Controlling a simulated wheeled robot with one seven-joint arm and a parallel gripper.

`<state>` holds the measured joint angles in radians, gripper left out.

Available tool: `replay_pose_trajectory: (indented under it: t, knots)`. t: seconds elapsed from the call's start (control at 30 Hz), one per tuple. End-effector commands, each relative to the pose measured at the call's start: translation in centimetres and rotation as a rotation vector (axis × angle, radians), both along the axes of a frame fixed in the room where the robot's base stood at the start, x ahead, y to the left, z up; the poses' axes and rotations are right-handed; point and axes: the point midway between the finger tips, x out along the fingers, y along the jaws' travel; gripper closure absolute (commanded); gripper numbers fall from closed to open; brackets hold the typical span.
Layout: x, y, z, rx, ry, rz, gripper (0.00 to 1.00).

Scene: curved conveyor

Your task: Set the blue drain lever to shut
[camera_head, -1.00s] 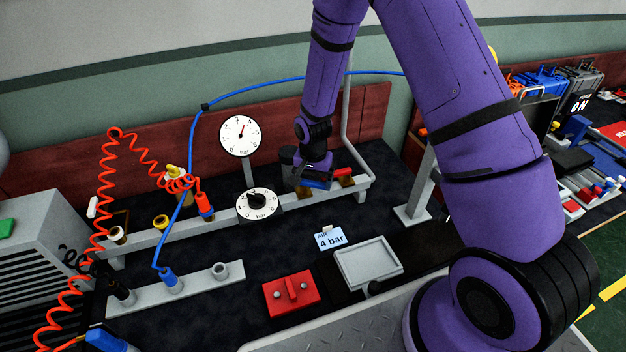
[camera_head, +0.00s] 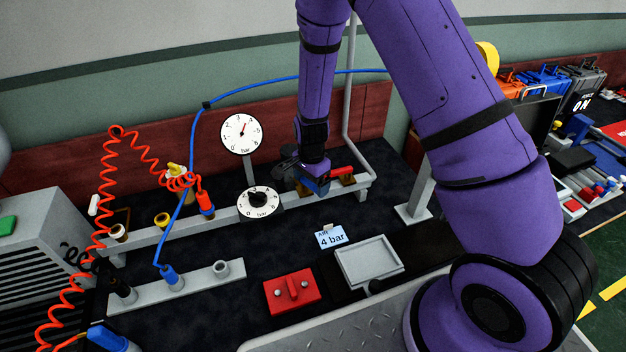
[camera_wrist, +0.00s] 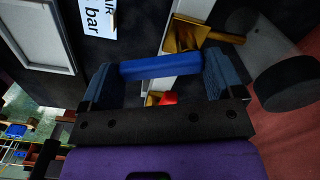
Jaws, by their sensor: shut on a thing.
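The blue drain lever (camera_wrist: 160,67) lies lengthwise between the two dark blue fingers of my gripper (camera_wrist: 158,78) in the wrist view, with a finger at each end of it. My gripper is shut on it. The brass valve body (camera_wrist: 184,36) shows just beyond the lever. In the head view my gripper (camera_head: 316,187) is low at the right part of the grey pipe rail (camera_head: 222,213), and it largely hides the blue lever there. The lever's exact angle to the pipe is hard to tell.
A red lever (camera_head: 341,171) sits close to the right of my gripper. A regulator dial (camera_head: 259,203) and a gauge (camera_head: 240,133) stand to the left. An "AIR 4 bar" card (camera_head: 331,237), a grey tray (camera_head: 368,262) and a red block (camera_head: 291,292) lie in front.

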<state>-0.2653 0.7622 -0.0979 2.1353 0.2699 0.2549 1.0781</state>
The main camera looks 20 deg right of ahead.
Motion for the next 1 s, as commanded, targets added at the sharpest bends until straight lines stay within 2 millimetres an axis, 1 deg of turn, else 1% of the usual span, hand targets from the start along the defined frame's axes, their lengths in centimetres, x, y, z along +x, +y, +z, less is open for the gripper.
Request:
replay_pose_trajectory:
  t: [0.23, 0.5, 0.73, 1.0]
  knots:
    - [-0.2, 0.7, 0.0, 0.0, 0.001, -0.204, 0.56]
    - [-0.3, 1.2, 0.0, 0.001, 0.0, -0.358, 0.56]
    - [-0.3, 1.3, 0.0, 0.001, 0.0, -0.423, 0.56]
    - [-0.3, 1.4, 0.0, 0.001, 0.0, -0.442, 0.56]
